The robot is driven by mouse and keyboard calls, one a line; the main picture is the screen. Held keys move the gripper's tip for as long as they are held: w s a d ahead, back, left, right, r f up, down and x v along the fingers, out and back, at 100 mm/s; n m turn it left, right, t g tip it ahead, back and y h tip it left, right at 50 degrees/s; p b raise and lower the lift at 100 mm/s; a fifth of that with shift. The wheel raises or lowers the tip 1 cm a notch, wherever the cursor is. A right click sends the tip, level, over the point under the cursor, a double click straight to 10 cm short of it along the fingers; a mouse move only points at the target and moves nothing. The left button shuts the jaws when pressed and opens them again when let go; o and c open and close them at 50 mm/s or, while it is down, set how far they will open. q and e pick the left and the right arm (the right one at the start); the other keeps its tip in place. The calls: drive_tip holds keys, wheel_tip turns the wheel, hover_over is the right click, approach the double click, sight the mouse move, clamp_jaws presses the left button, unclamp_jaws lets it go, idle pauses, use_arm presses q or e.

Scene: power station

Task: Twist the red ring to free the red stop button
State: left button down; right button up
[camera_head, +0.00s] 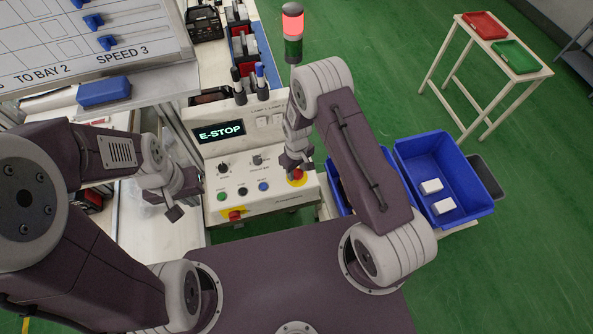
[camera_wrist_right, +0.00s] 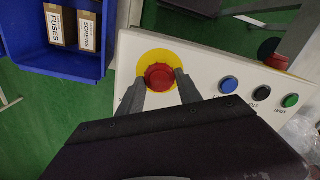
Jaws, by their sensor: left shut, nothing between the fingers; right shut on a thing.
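The red stop button (camera_wrist_right: 159,77) with its red ring sits on a yellow disc (camera_wrist_right: 149,58) on the sloped control panel, seen from above in the right wrist view. My right gripper (camera_wrist_right: 160,82) has a finger on each side of the red button and is shut on it. In the head view the button (camera_head: 297,176) shows partly below my right gripper (camera_head: 294,163), at the right end of the panel (camera_head: 260,205). The panel's screen (camera_head: 220,132) reads E-STOP. My left gripper (camera_head: 176,205) is shut and empty, left of the panel.
A second red knob on yellow (camera_head: 234,214) is on the panel's front face. Green, black and blue buttons (camera_head: 263,187) line the panel. A signal lamp (camera_head: 292,25) glows red behind. A blue bin (camera_head: 450,180) with white boxes stands at the right.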

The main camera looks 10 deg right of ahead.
drive_tip(key=m+b, duration=0.1)
drive_tip(key=m, duration=0.2)
drive_tip(key=shift+w+b, duration=0.1)
drive_tip(key=shift+b, duration=0.2)
drive_tip(key=shift+m+b, duration=0.3)
drive_tip(key=shift+m, duration=0.8)
drive_tip(key=o, duration=1.4)
drive_tip(key=shift+r, duration=0.15)
